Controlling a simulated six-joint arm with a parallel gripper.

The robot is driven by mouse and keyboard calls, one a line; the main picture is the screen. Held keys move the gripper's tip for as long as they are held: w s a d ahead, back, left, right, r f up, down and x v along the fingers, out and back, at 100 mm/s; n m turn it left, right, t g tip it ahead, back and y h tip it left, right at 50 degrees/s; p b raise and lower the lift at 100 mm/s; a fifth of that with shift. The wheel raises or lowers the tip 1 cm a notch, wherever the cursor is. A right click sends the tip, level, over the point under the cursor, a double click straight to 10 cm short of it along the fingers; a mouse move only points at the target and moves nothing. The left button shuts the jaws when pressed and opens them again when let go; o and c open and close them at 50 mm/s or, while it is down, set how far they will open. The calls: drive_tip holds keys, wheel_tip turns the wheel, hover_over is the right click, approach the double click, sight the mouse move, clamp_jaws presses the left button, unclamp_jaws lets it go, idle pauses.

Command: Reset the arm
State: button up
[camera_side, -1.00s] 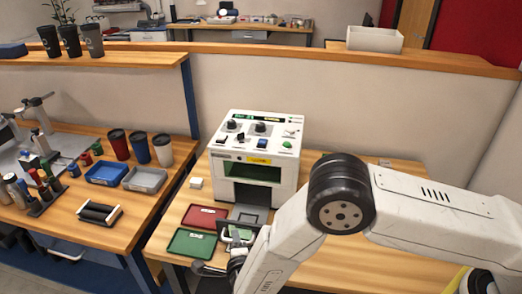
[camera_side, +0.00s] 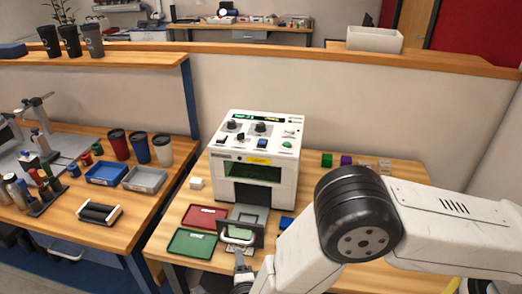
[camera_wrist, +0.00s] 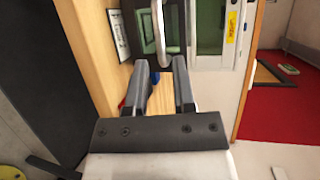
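My gripper (camera_wrist: 162,85) shows in the wrist view with its two fingers apart and wooden table visible between them. In the side view it is low at the front of the laser marker, partly cut off by my arm. The laser marker (camera_side: 228,180) is a white box with knobs and buttons on top. Its drawer (camera_side: 250,214) is out at the front, with a green piece (camera_side: 240,233) near its handle. The metal handle also shows in the wrist view (camera_wrist: 166,20), just beyond the fingertips. I cannot tell from these views whether they touch it.
A red tray (camera_side: 205,209) and a green tray (camera_side: 192,242) lie left of the drawer. A green block (camera_side: 326,160) and a purple block (camera_side: 346,160) stand behind my arm. A blue object (camera_side: 286,223) is right of the drawer. The left table (camera_side: 130,225) holds cups and trays.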

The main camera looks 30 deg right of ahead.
drive_tip(key=w+d+r+n+y, duration=0.1)
drive_tip(key=w+n, duration=0.1)
drive_tip(key=w+d+r+n+g+y, duration=0.1)
drive_tip(key=w+r+n, duration=0.1)
drive_tip(key=w+d+r+n+g+y, duration=0.1)
drive_tip(key=w+d+r+n+y, duration=0.1)
drive_tip(key=shift+r, duration=0.2)
drive_tip(key=d+r+n+g, duration=0.1)
drive_tip(key=d+r+n+y, duration=0.1)
drive_tip(key=d+n, duration=0.1)
drive_tip(key=d+r+n+g+y, duration=0.1)
drive_tip(key=d+r+n, duration=0.1)
drive_tip(key=shift+s+d+g, duration=0.1)
drive_tip(key=shift+d+g, duration=0.05)
drive_tip(key=shift+g, duration=0.15)
drive_tip(key=s+d+r+n+g, duration=0.2)
drive_tip(key=s+d+n, duration=0.4)
drive_tip(key=s+d, duration=0.3)
drive_tip(key=s+d+r+n+g, duration=0.2)
drive_tip(key=s+d+n+g, duration=0.3)
drive_tip(key=s+d, duration=0.3)
drive_tip(key=shift+s+d+r+n, duration=0.4)
drive_tip(key=shift+n, duration=0.3)
